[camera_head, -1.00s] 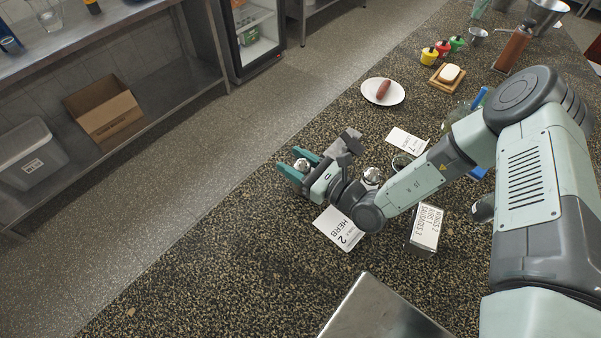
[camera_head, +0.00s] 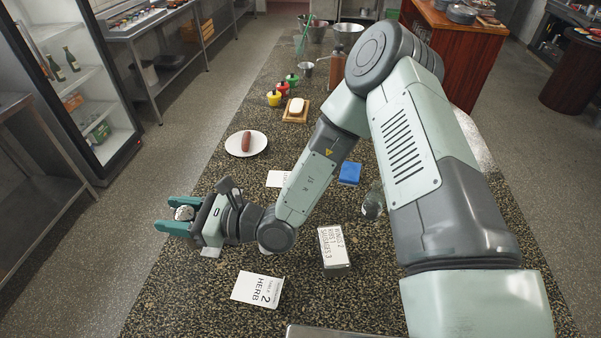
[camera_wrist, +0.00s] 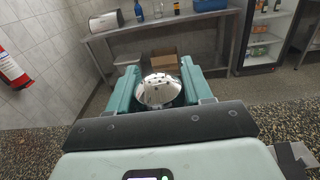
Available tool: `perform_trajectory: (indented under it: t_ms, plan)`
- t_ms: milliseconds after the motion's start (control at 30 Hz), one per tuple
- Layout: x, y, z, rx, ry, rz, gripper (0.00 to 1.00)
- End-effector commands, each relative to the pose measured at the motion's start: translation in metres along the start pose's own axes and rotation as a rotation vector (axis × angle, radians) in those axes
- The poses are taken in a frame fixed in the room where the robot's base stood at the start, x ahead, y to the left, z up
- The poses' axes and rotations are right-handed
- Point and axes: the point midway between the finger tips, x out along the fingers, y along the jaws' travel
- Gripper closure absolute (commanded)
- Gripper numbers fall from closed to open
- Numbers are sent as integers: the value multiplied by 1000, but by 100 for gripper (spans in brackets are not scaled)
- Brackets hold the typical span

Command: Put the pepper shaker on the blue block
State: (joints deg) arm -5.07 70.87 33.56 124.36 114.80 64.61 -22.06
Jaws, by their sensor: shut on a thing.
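The pepper shaker (camera_head: 184,213) has a shiny silver top and sits between the teal fingers of my gripper (camera_head: 176,214), at the left edge of the counter in the head view. In the wrist view its domed metal top with dark holes (camera_wrist: 158,90) shows between the two fingers (camera_wrist: 160,92). My gripper is shut on it. The blue block (camera_head: 349,173) lies on the counter to the right, beyond my forearm, well apart from the shaker. The shaker's lower part is mostly hidden.
A glass bottle (camera_head: 372,203) stands close to the blue block. A plate with a sausage (camera_head: 246,143), a butter board (camera_head: 296,110) and several small pots stand farther back.

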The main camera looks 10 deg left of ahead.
Motion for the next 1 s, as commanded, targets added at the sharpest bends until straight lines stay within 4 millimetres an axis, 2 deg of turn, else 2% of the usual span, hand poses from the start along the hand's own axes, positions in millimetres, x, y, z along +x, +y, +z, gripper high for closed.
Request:
perform_trajectory:
  t_ms: [167, 267, 400, 467, 600, 800, 900, 1000]
  plan:
    - [-27, -71, 1, -5, -16, -103, 90]
    - [-53, -120, 3, -5, -25, -171, 90]
    - [-99, -183, 6, -7, -30, -263, 90]
    - [-121, -208, 8, -7, -30, -302, 90]
    - [-178, -259, 14, -10, -27, -390, 90]
    - [-263, -315, 24, -11, -15, -505, 90]
    - [-298, -332, 28, -9, -8, -549, 90]
    - [-323, -342, 31, -8, -1, -579, 90]
